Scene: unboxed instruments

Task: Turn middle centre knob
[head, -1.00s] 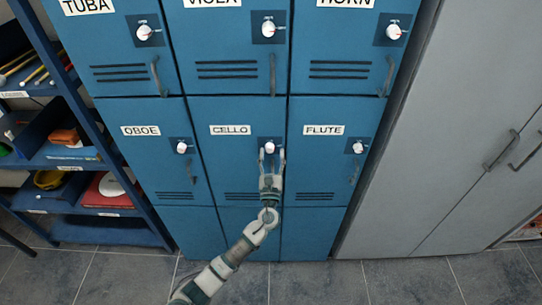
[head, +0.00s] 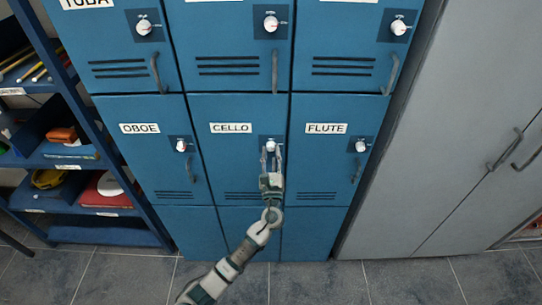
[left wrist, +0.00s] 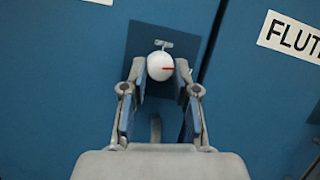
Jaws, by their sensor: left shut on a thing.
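The middle centre knob is the white round one on the locker door labelled CELLO. My left gripper (head: 270,153) reaches up from below to this knob. In the left wrist view its two fingers (left wrist: 160,75) stand on either side of the knob and are shut on it. The lower part of the CELLO door (head: 228,165) is partly covered by my gripper. My right gripper is not in view.
OBOE (head: 140,128) and FLUTE (head: 326,128) doors with their own knobs flank CELLO, and more lockers are above. An open shelf (head: 75,162) with loose items stands at the left. A grey cabinet (head: 460,110) stands at the right. Tiled floor (head: 400,282) in front is clear.

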